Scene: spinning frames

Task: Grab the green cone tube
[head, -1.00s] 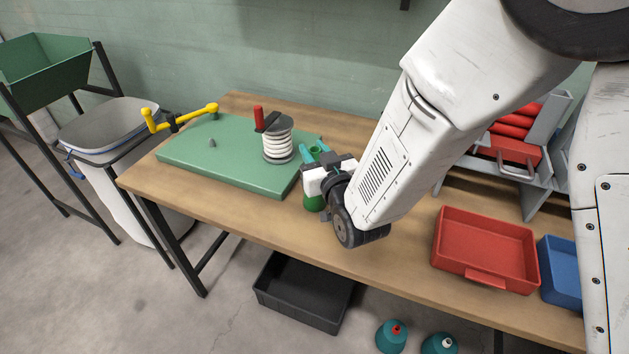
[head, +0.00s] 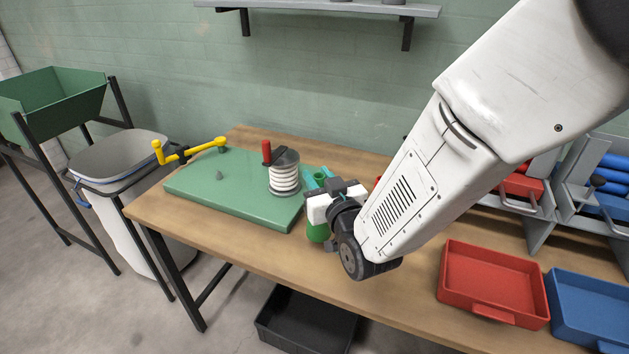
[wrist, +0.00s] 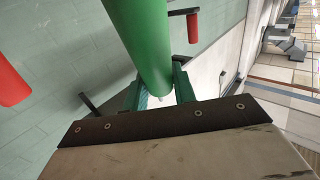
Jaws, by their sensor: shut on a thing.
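The green cone tube (wrist: 145,45) shows large in the wrist view, running from the top edge down between my gripper's fingers. In the head view the green cone tube (head: 318,232) stands at the right end of the green board, largely hidden behind my gripper (head: 322,205). My gripper (wrist: 158,97) is shut on the tube, with a green-tinted finger on each side of it. I cannot tell whether the tube's base touches the table.
A green board (head: 225,195) carries a white wound spool (head: 284,178) with a red handle and a yellow crank (head: 190,150). A red tray (head: 490,280) and blue tray (head: 590,305) sit at the right. The table (head: 400,290) is clear in front. A black bin (head: 300,325) stands below.

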